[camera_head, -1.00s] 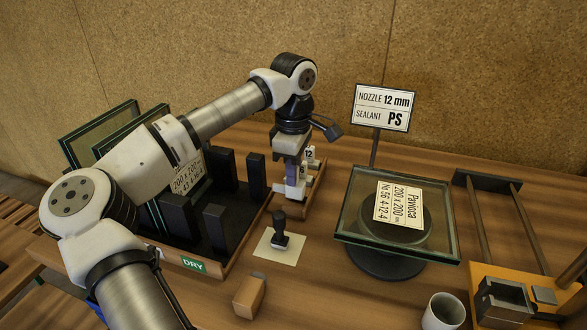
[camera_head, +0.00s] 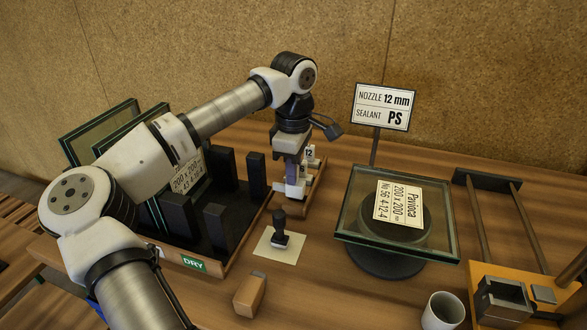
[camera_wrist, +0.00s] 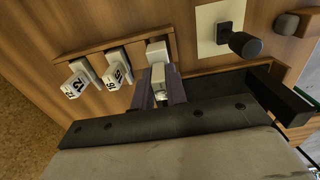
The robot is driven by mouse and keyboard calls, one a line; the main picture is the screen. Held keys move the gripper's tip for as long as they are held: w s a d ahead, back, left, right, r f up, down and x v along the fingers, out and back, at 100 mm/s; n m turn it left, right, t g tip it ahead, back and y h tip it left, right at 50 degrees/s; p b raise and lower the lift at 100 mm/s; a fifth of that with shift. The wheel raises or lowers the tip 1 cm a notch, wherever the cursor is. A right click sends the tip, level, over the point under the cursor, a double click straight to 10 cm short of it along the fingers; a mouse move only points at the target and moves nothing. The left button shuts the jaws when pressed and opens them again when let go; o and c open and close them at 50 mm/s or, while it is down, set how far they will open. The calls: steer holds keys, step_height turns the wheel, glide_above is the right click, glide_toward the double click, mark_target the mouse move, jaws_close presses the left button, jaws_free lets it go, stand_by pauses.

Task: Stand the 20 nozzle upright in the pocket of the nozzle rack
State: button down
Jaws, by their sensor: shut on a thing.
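My gripper (camera_wrist: 160,92) is shut on a pale nozzle (camera_wrist: 159,71), which I take for the 20 nozzle; its number is not readable. In the head view my gripper (camera_head: 293,182) points down over the left, near part of the wooden nozzle rack (camera_head: 316,196). In the wrist view the rack (camera_wrist: 85,50) runs across the top, and the held nozzle is at its right end. Its pale base reaches the rack there, but I cannot tell whether it is fully seated. The pocket is hidden under it.
The 12 nozzle (camera_wrist: 75,83) and 16 nozzle (camera_wrist: 118,73) stand in the rack beside the held one. A black-handled stamp (camera_head: 280,232) stands on a pale sheet close by. The black drying rack (camera_head: 214,228) is left, a glass unit (camera_head: 362,222) right.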

steer(key=shift+f+b, duration=1.15)
steer(key=shift+f, duration=0.6)
steer(key=c, duration=1.3)
jaws_free()
steer(key=shift+c, duration=0.2)
step_height(320, 180, up, 14)
steer(key=shift+f, duration=0.1)
